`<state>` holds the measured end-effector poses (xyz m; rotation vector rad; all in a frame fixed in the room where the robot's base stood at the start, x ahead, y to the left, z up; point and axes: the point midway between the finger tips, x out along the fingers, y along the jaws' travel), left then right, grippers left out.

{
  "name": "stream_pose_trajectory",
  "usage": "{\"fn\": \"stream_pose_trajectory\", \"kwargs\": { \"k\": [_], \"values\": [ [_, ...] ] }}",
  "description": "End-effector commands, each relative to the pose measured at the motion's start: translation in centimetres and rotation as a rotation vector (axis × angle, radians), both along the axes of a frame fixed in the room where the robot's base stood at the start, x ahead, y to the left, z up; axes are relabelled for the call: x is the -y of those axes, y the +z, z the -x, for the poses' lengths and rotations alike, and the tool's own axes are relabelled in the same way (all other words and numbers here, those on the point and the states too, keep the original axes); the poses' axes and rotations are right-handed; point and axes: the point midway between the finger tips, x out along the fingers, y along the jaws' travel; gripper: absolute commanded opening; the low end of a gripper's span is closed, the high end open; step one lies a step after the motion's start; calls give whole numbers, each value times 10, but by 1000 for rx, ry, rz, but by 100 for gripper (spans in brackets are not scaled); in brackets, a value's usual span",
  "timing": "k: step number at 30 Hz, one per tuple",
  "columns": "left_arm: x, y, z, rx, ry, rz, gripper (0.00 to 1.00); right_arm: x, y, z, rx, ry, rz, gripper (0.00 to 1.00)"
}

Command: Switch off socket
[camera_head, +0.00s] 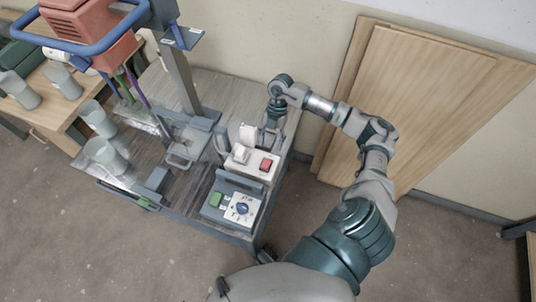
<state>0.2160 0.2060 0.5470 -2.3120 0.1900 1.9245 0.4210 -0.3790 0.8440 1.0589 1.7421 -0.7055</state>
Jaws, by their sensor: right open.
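The socket is a white box (238,169) near the right side of the table. It has a red switch (265,164) on its right part and a white block, perhaps a plug, on its left part. A white plate stands upright at its back edge. My right gripper (271,136) points down just behind the box, close to the red switch. Its jaws are open and look empty. They are small here, and I cannot tell whether they touch the box. My left gripper is out of view.
A control box (232,204) with a green button and a dial stands in front of the socket. A mixer stand (181,80) with a red motor (88,30) rises at the left. Clear buckets (105,156) stand left. Wooden boards (410,95) lean on the wall at right.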

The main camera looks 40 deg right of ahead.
Motion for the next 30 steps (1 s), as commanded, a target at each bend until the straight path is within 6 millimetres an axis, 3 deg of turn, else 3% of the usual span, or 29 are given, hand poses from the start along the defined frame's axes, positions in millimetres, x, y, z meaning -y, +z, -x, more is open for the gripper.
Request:
{"fn": "stream_pose_trajectory", "kwargs": {
  "k": [3,9,21,22,28,30],
  "values": [
    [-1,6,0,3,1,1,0,-11,-25,6,-3,1,-1,58],
    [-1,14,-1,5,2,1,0,-20,-51,10,-2,1,1,58],
    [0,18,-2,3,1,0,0,-22,-60,12,1,1,-1,58],
    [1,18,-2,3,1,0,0,-22,-60,12,1,1,-1,56],
    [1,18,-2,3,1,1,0,-23,-59,12,1,1,1,6],
    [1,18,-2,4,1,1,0,-23,-59,12,0,0,1,0]
  ]
}}
